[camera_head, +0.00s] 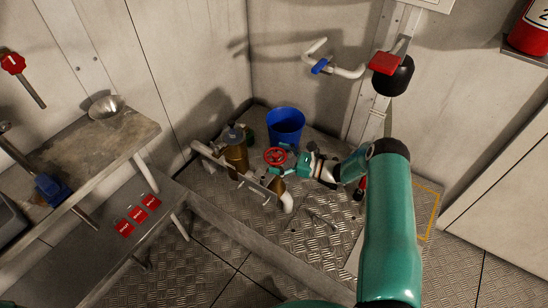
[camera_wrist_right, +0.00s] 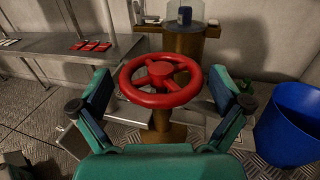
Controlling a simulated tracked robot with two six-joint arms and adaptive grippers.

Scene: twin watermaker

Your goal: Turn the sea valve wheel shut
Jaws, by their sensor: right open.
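The sea valve wheel (camera_head: 275,156) is red and round, on top of a brass valve in the low pipework. It also shows large in the right wrist view (camera_wrist_right: 160,80), with spokes, a raised hub and a brass stem below. My right gripper (camera_head: 292,161) reaches it from the right in the head view. In the right wrist view the gripper (camera_wrist_right: 161,90) is open, one teal finger on each side of the wheel. Small gaps seem to show between fingers and rim; contact cannot be told for sure. My left gripper is not in view.
A blue bucket (camera_head: 286,125) stands just behind the wheel. A brass filter housing (camera_head: 236,155) and white pipes (camera_head: 208,153) are to its left. A bench (camera_head: 125,132) with a metal bowl (camera_head: 104,106) is further left. Red cards (camera_head: 137,214) lie on a lower shelf.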

